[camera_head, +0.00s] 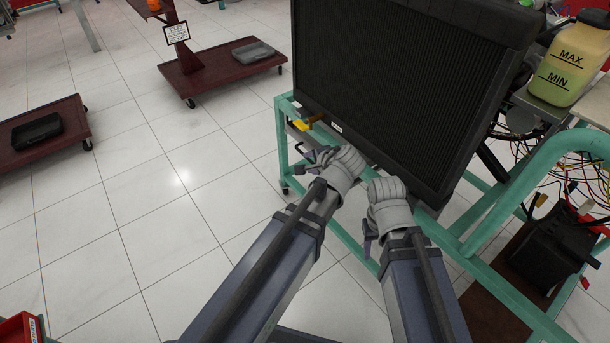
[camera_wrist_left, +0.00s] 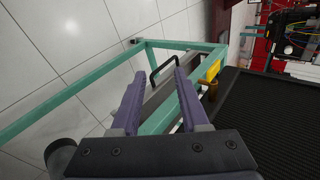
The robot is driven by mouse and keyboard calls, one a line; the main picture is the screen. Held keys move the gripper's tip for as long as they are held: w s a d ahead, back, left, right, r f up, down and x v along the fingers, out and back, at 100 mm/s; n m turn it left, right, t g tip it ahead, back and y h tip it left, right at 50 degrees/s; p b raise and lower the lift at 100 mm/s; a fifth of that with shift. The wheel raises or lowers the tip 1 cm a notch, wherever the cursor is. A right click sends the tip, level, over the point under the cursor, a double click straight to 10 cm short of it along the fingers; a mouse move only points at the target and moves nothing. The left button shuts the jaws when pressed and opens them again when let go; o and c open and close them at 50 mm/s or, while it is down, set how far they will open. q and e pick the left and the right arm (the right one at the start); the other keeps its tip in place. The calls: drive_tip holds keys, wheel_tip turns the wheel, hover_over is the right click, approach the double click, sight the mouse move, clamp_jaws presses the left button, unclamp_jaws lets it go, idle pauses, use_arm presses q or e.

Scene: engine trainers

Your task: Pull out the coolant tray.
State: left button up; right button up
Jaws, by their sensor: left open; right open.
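The coolant tray shows in the left wrist view as a long grey box (camera_wrist_left: 160,98) low in the green frame, with a black loop handle (camera_wrist_left: 154,74) on its end. In the head view only the dark handle (camera_head: 299,147) shows clearly, just left of my left gripper (camera_head: 309,158). My left gripper is open, its purple fingers (camera_wrist_left: 158,80) pointing towards the handle, which appears between the fingertips. I cannot tell how far ahead the handle is; nothing is gripped. My right gripper (camera_head: 370,236) is open and empty below the radiator, beside the left one.
A large black radiator (camera_head: 400,90) stands above the tray on the green frame (camera_head: 283,140). A yellow coolant bottle (camera_head: 568,65) is at right.

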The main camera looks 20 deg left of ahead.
use_arm(q)
drive_tip(key=w+a+f+m+t+y+b, duration=0.1)
drive_tip(key=w+a+f+m+t+b, duration=0.1)
drive_tip(key=w+f+m+t+b, duration=0.4)
drive_tip(key=w+f+m+b, duration=0.2)
drive_tip(key=w+f+b, duration=0.3)
drive_tip(key=b, duration=0.9)
wheel_tip(320, 180, down, 2)
drive_tip(key=shift+a+f+y+b, duration=0.2)
drive_tip(key=shift+f+y+b, duration=0.05)
drive_tip(key=shift+y+b, duration=0.15)
drive_tip(key=b+x, duration=0.1)
drive_tip(key=x, duration=0.7)
drive_tip(key=shift+b, duration=0.3)
drive_tip(key=shift+s, duration=0.1)
drive_tip(key=shift+c, duration=0.4)
clamp_jaws()
